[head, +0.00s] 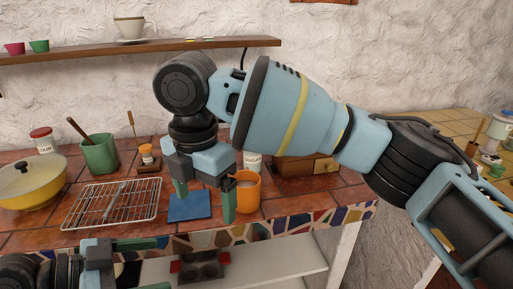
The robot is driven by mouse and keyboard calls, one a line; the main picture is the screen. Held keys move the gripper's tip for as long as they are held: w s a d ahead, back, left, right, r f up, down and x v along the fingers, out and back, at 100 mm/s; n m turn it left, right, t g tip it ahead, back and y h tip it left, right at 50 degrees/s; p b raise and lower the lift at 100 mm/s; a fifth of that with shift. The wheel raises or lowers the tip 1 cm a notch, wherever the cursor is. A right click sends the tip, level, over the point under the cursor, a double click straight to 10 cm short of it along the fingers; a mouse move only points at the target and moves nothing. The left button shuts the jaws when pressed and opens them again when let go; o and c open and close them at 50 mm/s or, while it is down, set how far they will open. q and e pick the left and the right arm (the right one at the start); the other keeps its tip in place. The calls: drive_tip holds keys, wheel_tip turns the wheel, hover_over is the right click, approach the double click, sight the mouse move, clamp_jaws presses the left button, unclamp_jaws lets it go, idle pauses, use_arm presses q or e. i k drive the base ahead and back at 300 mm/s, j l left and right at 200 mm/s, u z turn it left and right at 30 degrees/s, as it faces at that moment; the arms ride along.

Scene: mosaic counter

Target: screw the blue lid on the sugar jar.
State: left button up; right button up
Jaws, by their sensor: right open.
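The sugar jar (251,161) is white with a dark label and stands behind the orange mug. My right gripper and the mug hide part of it, and I cannot see whether its top is covered. I cannot make out a blue lid anywhere in the head view. My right gripper (206,207) points down with its green fingers apart over a flat blue square (189,213), in front and to the left of the jar. Nothing shows between its fingers. My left gripper (153,265) is low at the counter's front edge, its fingers apart.
An orange mug (247,194) stands right beside my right gripper. A wire rack (110,203), a yellow pan (32,186), a green pot (99,154) and a red-lidded jar (44,142) are left. A wooden drawer box (300,166) stands right of the jar.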

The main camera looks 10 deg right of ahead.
sight(253, 161)
drive_tip(key=i+l, duration=0.25)
drive_tip(key=i, duration=0.15)
drive_tip(key=i+l, duration=0.25)
drive_tip(key=i, duration=0.15)
drive_tip(key=i+l, duration=0.3)
drive_tip(key=i, duration=0.15)
